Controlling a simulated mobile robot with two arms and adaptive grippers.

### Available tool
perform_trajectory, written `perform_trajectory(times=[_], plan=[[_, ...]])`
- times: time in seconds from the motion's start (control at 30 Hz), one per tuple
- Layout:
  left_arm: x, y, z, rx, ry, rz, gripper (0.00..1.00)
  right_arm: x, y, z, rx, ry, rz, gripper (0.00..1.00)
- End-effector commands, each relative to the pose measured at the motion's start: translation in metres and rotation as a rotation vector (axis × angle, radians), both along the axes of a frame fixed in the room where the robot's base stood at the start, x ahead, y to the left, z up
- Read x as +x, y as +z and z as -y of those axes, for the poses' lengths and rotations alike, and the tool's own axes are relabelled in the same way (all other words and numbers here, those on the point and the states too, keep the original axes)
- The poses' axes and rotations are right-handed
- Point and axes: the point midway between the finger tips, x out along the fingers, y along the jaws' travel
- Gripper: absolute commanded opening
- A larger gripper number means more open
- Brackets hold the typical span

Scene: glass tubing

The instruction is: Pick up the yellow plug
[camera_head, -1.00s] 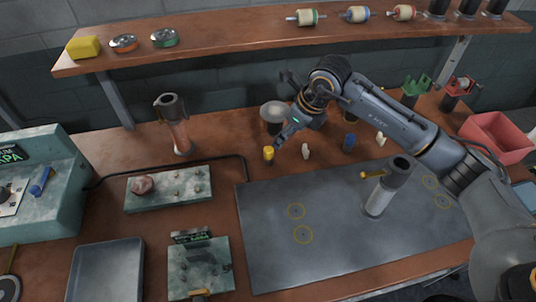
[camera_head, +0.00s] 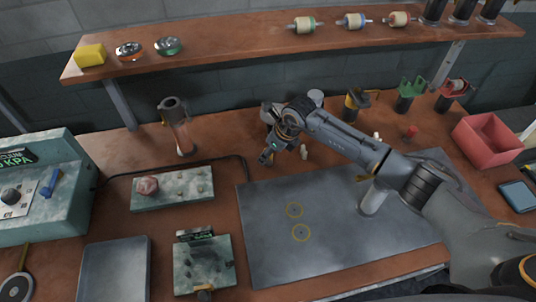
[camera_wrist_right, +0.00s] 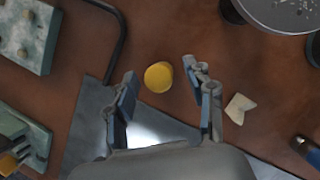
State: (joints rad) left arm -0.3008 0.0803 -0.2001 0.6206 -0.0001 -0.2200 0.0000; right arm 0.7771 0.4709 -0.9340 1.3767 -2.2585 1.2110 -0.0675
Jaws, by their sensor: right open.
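The yellow plug (camera_wrist_right: 158,77) stands on the brown bench in the right wrist view, seen from above as a round yellow top. My right gripper (camera_wrist_right: 161,70) is open, with one finger to each side of the plug in that view and a visible gap on both sides. In the head view my right gripper (camera_head: 267,157) is low over the bench beside the dark mat, and it hides the yellow plug there. I cannot tell the exact height of the fingertips above the bench. My left gripper is not in view.
A white plug (camera_wrist_right: 240,108) stands close to the right finger; it also shows in the head view (camera_head: 304,151). A round metal-topped stand (camera_wrist_right: 285,10) is beyond. A black cable (camera_wrist_right: 121,35) lies left. The dark mat (camera_head: 330,235) holds an upright grey cylinder (camera_head: 373,198).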

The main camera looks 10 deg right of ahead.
Motion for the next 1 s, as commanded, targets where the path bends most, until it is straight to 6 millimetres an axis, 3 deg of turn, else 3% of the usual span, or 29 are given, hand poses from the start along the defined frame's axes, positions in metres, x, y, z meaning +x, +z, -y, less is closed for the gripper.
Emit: perform_trajectory(times=[0.17, 0.43, 0.77, 1.0], plan=[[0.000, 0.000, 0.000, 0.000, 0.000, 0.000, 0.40, 0.000, 0.000, 0.000, 0.000, 0.000, 0.000, 0.54], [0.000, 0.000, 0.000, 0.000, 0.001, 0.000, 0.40, 0.000, 0.000, 0.000, 0.001, 0.000, 0.001, 0.00], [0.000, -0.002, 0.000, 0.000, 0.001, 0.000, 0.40, 0.000, 0.001, 0.000, 0.001, 0.000, 0.001, 0.00], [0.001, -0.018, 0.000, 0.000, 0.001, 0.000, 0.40, 0.002, 0.020, 0.000, 0.001, 0.002, 0.007, 0.00]])
